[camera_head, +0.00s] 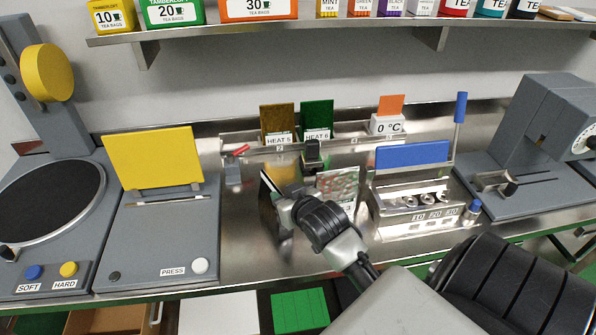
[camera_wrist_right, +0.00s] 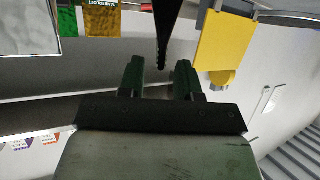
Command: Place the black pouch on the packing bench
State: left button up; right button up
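My right gripper (camera_head: 284,205) is low over the steel bench (camera_head: 240,262), near its middle in the head view. In the right wrist view, the two fingers of my right gripper (camera_wrist_right: 159,78) stand apart. A thin black shape, apparently the black pouch (camera_wrist_right: 168,28) seen edge-on, reaches down from the top with its tip between the fingers. Gaps show on both sides, so I see no grip on it. My left gripper is not in view.
A heat card rack (camera_head: 278,148) is behind. A blue-topped unit (camera_head: 412,154) and a grey machine (camera_head: 545,140) stand right. A shelf of tea boxes (camera_head: 330,27) hangs above.

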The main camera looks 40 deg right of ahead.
jog(key=b+v, duration=0.1)
jog(key=v, duration=1)
jog(key=shift+a+f, duration=0.1)
jog(key=s+a+f+n+g+y, duration=0.2)
jog(key=s+a+f+n+g, duration=0.2)
jog(key=s+a+f+g, duration=0.85)
notch_tip(320, 180, down, 30)
jog(key=s+d+t+b, duration=0.1)
jog(key=s+t+b, duration=0.1)
jog(key=s+d+f+g, duration=0.1)
jog(key=s+d+f, duration=0.2)
jog(key=s+f, duration=1.2)
jog(key=shift+s+f+g+b, duration=0.2)
jog(key=shift+f+g+b, duration=0.15)
jog(key=shift+f+b, duration=0.1)
